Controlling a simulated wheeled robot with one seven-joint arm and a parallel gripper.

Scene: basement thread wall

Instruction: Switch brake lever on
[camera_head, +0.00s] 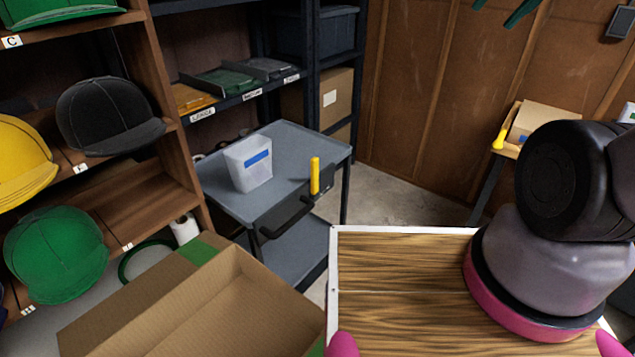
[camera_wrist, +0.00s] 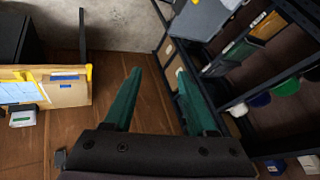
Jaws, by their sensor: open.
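A grey two-shelf cart (camera_head: 300,142) stands in the middle of the head view. A yellow upright lever (camera_head: 315,176) rises from the cart's near right edge, beside its black push handle (camera_head: 287,217); I take it to be the brake lever. The finger ends also show at the top right of the head view (camera_head: 499,9), well away from the lever.
A white bin (camera_head: 248,164) with a blue label sits on the cart. An open cardboard box (camera_head: 240,295) and a wooden tabletop (camera_head: 400,262) lie in front. Shelves with caps (camera_head: 110,117) stand at left. Some floor (camera_head: 385,195) is clear right of the cart.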

